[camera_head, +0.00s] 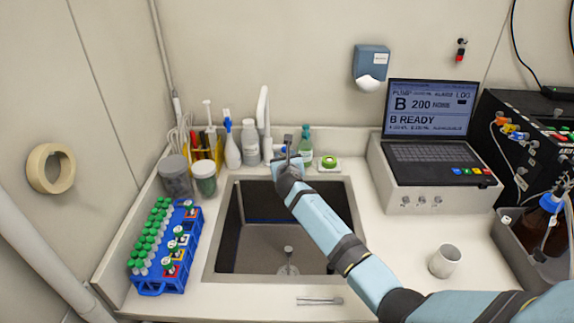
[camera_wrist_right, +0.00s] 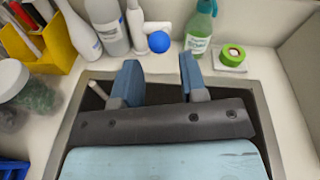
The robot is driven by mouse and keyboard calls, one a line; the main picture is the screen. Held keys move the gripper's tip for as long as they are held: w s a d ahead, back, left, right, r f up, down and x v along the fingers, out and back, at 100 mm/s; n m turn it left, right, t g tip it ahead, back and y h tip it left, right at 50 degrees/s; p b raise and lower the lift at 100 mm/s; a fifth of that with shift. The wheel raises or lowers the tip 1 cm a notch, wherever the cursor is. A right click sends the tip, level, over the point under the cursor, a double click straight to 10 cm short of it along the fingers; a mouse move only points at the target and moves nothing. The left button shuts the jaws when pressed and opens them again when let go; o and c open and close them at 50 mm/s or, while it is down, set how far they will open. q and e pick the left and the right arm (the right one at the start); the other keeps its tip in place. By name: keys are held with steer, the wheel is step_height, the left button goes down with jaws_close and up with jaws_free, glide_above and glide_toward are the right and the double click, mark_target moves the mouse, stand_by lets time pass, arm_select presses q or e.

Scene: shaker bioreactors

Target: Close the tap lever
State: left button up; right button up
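The white tap (camera_head: 264,125) stands behind the sink's back edge in the head view. In the right wrist view its white body (camera_wrist_right: 136,25) is at the top, with a blue ball knob (camera_wrist_right: 158,41) beside it that looks like the end of the lever. In the head view the blue knob (camera_head: 283,152) is partly hidden by my right gripper (camera_head: 290,147). In the wrist view my right gripper (camera_wrist_right: 160,82) is open, its two blue-grey fingers apart with nothing between them. The knob lies ahead of the gap, apart from the fingers. My left gripper is not in view.
The sink (camera_head: 233,225) lies below my right arm. A green-labelled bottle (camera_head: 305,147) and a green tape roll (camera_head: 329,163) stand right of the tap; white bottles (camera_head: 249,143) stand left. A blue tube rack (camera_head: 167,250) is at left, a laptop (camera_head: 430,130) at right.

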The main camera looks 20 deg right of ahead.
steer(key=v, duration=0.6)
steer(key=shift+s+a, duration=0.2)
steer(key=shift+s, duration=0.15)
steer(key=shift+r, duration=0.1)
steer(key=s+a+f+m+g+y, duration=0.1)
steer(key=s+f+m+g, duration=0.25)
steer(key=s+m, duration=0.7)
steer(key=s+f+m+g+y, duration=0.1)
steer(key=s+f+m+g, duration=0.2)
steer(key=s+f+m, duration=0.75)
steer(key=s+a+r+m+g+y, duration=0.1)
steer(key=s+r+m+g, duration=0.15)
steer(key=s, duration=0.55)
steer(key=s+a+r+m+g+y, duration=0.1)
steer(key=s+a+r+m+y, duration=0.2)
steer(key=s, duration=0.6)
steer(key=s+r+m+g, duration=0.1)
steer(key=s+r+m, duration=0.2)
steer(key=s+m, duration=0.35)
steer(key=w+a+f+n+t+y, duration=0.1)
steer(key=a+f+t, duration=0.2)
steer(key=f, duration=0.4)
steer(key=w+a+f+n+t+y, duration=0.1)
steer(key=w+a+f+t, duration=0.1)
steer(key=f, duration=0.4)
steer(key=shift+w+a+f+t+y, duration=0.3)
steer(key=shift+a+f+t+y, duration=0.1)
steer(key=shift+a+t, duration=0.35)
